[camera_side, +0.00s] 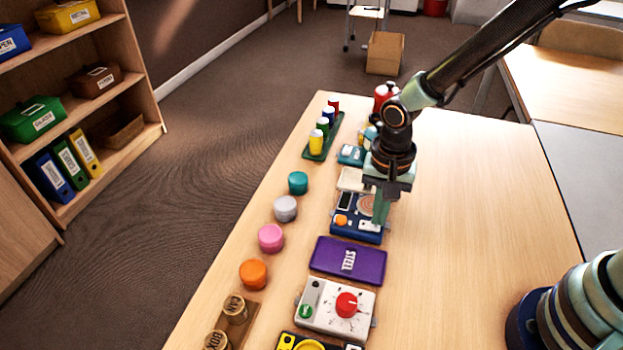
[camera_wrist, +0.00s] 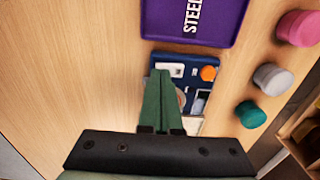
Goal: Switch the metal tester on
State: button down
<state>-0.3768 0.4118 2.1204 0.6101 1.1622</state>
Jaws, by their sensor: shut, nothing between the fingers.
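The metal tester looks to be the blue device (camera_side: 345,231) in the row on the table. It has an orange button (camera_side: 341,220), a dark screen (camera_side: 344,201), a round coppery pad partly behind my fingers, and a pale switch plate (camera_wrist: 169,69) at one corner. I cannot tell which way the switch is set. My gripper (camera_side: 377,221) is shut and empty, pointing down over the device's right side. In the wrist view its green fingertips (camera_wrist: 160,72) are right by the switch plate; I cannot tell whether they touch it.
Teal, grey (camera_side: 286,208), pink and orange pucks stand to the left. The table's right side (camera_side: 480,200) is clear.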

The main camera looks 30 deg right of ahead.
jog(key=shift+f, duration=0.5)
dwell(0.3)
jog(key=shift+r, duration=3.55)
jog(key=s+d+r+n+t, duration=0.2)
jog(key=d+r+n, duration=0.2)
jog(key=d+r, duration=0.2)
jog(key=s+d+r+n+t, duration=0.2)
jog(key=d+r+n+t, duration=0.1)
jog(key=d+r+n, duration=0.2)
notch_tip(320, 180, up, 4)
jog(key=shift+s+d+f+t, duration=0.15)
jog(key=shift+s+d+t, duration=0.2)
jog(key=shift+d, duration=0.75)
